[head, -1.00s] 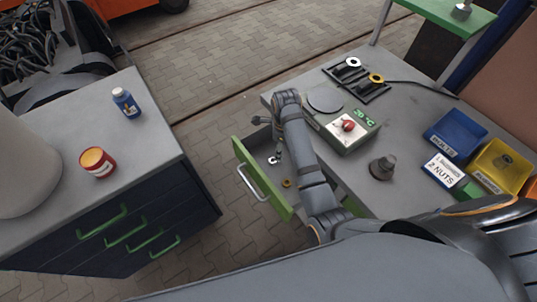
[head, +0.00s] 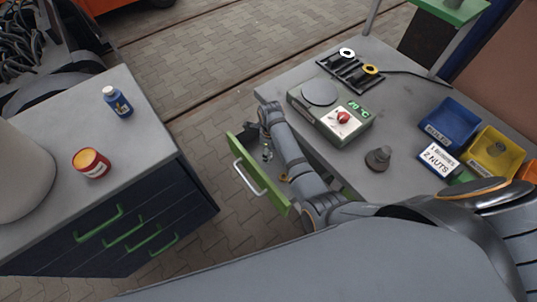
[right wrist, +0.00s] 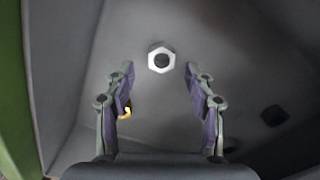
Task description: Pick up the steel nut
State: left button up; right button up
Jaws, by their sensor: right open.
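The steel nut (right wrist: 161,58) is a bright hexagonal ring lying on the grey floor of the open drawer. In the right wrist view it is just beyond the fingertips, roughly centred between them. My right gripper (right wrist: 160,78) is open and empty, its two purple-padded fingers either side of the view's middle. In the head view my right arm reaches down into the green-fronted drawer (head: 262,178), and its forearm hides much of the inside. I cannot make out the steel nut clearly there. My left gripper is not in view.
A brass-coloured piece (right wrist: 125,112) lies partly behind the left-hand finger. A dark piece (right wrist: 273,115) lies at the right of the drawer floor. The drawer walls are close around. Above, the bench (head: 345,185) carries a scale (head: 332,115) and bins (head: 448,122).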

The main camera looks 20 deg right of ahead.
jog(key=shift+w+f, duration=0.1)
jog(key=shift+f, duration=0.85)
grip_shut()
jog(key=shift+r, duration=0.1)
